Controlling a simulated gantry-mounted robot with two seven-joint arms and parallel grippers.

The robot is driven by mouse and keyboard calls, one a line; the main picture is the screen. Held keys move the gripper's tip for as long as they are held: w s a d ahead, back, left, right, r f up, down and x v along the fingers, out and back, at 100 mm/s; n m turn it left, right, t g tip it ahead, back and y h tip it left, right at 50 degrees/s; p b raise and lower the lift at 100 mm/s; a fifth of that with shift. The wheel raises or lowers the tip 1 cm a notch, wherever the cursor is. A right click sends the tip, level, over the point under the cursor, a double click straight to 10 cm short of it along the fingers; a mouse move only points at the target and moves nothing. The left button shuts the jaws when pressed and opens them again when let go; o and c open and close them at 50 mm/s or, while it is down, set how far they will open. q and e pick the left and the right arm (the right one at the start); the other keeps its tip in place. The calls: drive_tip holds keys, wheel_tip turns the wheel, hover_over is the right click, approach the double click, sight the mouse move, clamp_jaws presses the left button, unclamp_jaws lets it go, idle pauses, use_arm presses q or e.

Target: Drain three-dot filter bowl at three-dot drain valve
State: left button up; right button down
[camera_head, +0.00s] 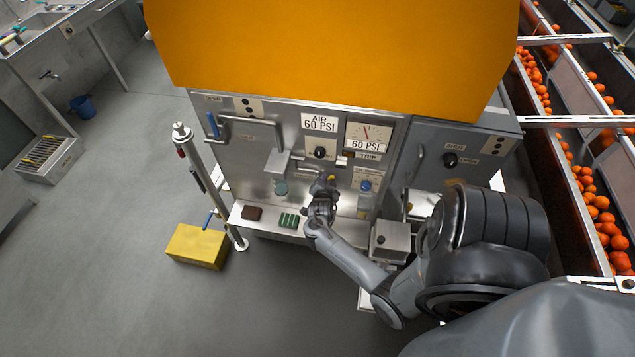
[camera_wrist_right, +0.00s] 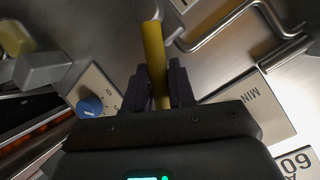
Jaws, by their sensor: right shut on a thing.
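My right gripper (camera_head: 325,187) reaches the front of the grey machine, between two small bowls. In the right wrist view its black fingers (camera_wrist_right: 158,88) are shut on a yellow bar-shaped handle (camera_wrist_right: 153,45). A bit of yellow (camera_head: 331,177) shows at the gripper in the head view. A greenish bowl (camera_head: 281,188) hangs under a metal housing (camera_head: 281,163) to the left. A yellowish bowl (camera_head: 363,211) with a blue knob (camera_head: 366,186) above it is to the right. I cannot tell which bowl or valve carries three dots. My left gripper is not in view.
A steel ledge (camera_head: 246,222) below holds a brown block (camera_head: 253,213) and a green ribbed block (camera_head: 289,220). A post (camera_head: 198,170) and a yellow box (camera_head: 197,247) stand left. A metal box (camera_head: 391,240) is beside my forearm. The orange hood (camera_head: 330,45) overhangs above.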

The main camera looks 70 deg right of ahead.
drive_tip(key=shift+f, duration=0.1)
idle(0.3)
drive_tip(key=c, duration=1)
unclamp_jaws()
drive_tip(key=shift+c, duration=0.2)
drive_tip(key=shift+a, duration=0.1)
